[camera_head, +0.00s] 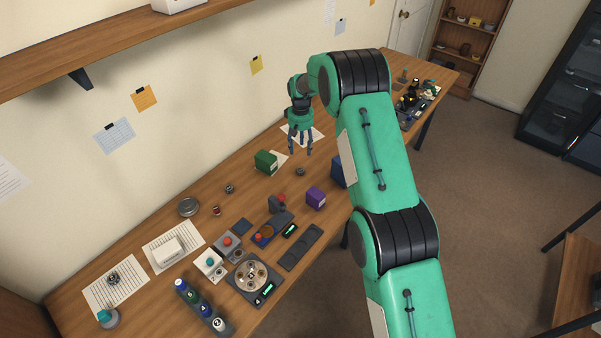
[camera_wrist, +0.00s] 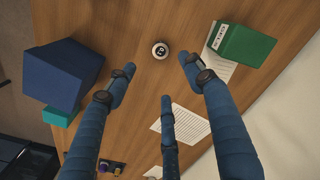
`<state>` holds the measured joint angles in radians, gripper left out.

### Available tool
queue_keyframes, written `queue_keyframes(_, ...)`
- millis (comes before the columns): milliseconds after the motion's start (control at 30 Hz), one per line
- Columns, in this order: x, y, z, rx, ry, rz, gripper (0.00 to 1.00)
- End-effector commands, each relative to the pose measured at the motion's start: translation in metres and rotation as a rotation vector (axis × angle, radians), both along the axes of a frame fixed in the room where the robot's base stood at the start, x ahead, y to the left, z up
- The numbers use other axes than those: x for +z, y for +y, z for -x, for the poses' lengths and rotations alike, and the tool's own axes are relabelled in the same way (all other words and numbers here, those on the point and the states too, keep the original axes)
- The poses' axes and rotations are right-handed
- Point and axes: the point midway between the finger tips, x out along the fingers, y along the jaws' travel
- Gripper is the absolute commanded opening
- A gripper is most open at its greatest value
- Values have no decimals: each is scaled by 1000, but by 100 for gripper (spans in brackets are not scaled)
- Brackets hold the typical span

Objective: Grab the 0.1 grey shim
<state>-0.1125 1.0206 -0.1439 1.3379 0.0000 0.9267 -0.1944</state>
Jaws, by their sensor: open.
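A small round grey piece with a dark centre (camera_head: 300,172) lies on the wooden workbench. In the wrist view the same piece (camera_wrist: 160,50) looks like a pale ring with marks inside, just beyond my fingertips. I cannot read a 0.1 label on it or tell if it is the grey shim. My gripper (camera_head: 301,149) has three blue fingers pointing down, spread and empty, above the bench by this piece. In the wrist view my gripper (camera_wrist: 160,72) has a finger on each side and one below, all apart from the piece.
A green box (camera_head: 265,161) stands left of my gripper on a paper sheet. A blue box (camera_wrist: 60,75) is on the other side, partly behind my arm in the head view. A purple box (camera_head: 316,198) and several bench devices stand nearer. Bare wood surrounds the round piece.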

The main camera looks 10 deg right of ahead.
Motion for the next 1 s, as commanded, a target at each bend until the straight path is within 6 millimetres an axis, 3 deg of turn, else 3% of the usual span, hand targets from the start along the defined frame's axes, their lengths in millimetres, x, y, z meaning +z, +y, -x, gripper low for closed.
queue_keyframes(433, -9, 0, 1, 0, 2, 1, 53)
queue_keyframes(1000, -81, 0, 0, 0, 1, 0, 53)
